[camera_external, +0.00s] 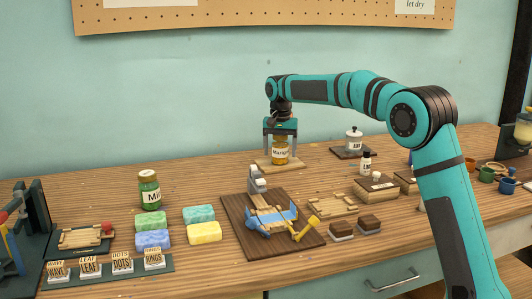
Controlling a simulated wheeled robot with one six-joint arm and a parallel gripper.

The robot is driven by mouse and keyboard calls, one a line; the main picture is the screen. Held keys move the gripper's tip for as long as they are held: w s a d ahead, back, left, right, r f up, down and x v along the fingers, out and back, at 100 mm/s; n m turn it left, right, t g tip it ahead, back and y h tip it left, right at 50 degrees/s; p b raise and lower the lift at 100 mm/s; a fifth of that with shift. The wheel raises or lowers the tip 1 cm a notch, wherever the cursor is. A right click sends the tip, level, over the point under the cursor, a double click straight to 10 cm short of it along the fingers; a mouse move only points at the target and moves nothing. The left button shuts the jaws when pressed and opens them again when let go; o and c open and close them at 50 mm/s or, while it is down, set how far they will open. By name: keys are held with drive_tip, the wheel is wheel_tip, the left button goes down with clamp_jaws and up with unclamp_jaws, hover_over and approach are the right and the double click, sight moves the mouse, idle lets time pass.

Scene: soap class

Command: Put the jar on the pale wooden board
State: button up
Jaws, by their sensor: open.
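The amber jar (281,154) with a white label stands upright, apparently on the pale wooden board (297,164) at the back middle of the bench. My gripper (281,146) points straight down over the jar, with one open finger on each side of it. The fingers and palm cover the jar's upper edges and top. I cannot tell whether either finger touches the glass.
A green jar (149,191) stands at the left, near several coloured soap bars (204,233). A dark board with a blue and yellow tool (270,222) lies in front. A white lidded pot (354,140) and a small bottle (365,163) stand to the right.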

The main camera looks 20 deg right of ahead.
wheel_tip(320, 180, up, 12)
idle(0.5)
drive_tip(key=shift+r, duration=0.1)
drive_tip(key=s+d+r+n+t, duration=0.1)
drive_tip(key=s+d+r+t, duration=0.3)
drive_tip(key=s, duration=0.4)
drive_tip(key=s+d+r+n+t, duration=0.1)
drive_tip(key=s+d+r+t, duration=0.15)
drive_tip(key=s+r, duration=0.45)
drive_tip(key=s+d+r+n+t, duration=0.15)
drive_tip(key=s+d+r, duration=0.25)
drive_tip(key=s, duration=0.5)
drive_tip(key=s+d+f+t, duration=0.1)
drive_tip(key=s+d+t, duration=0.1)
drive_tip(key=s, duration=0.8)
drive_tip(key=s+d+f+n+t, duration=0.1)
drive_tip(key=s+t, duration=0.3)
drive_tip(key=s, duration=0.6)
drive_tip(key=s+d+f+n+t, duration=0.1)
drive_tip(key=s+d+t, duration=0.2)
drive_tip(key=s, duration=0.7)
drive_tip(key=shift+d+f, duration=0.25)
drive_tip(key=shift+f, duration=0.1)
drive_tip(key=shift+o, duration=0.5)
